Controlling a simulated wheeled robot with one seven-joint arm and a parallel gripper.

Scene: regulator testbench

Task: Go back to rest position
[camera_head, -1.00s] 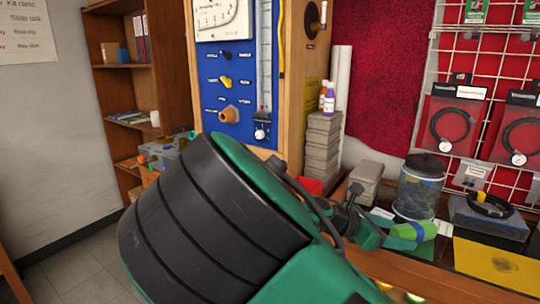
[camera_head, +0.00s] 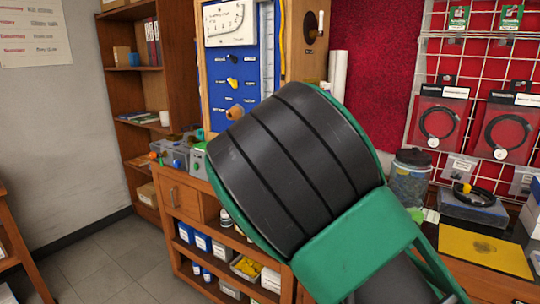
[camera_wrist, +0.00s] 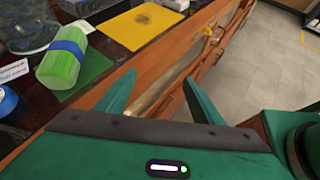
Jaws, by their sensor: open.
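My gripper (camera_wrist: 158,97) shows in the wrist view with its two green fingers spread apart and nothing between them. It hangs over the front edge of the wooden bench, with the floor beyond to the right. In the head view my green and black arm covers the middle of the picture and hides my gripper.
The blue regulator panel (camera_head: 250,72) stands behind my arm. A yellow mat (camera_head: 485,250) and a lidded jar (camera_head: 410,178) are at right. Open floor (camera_head: 110,262) lies at left.

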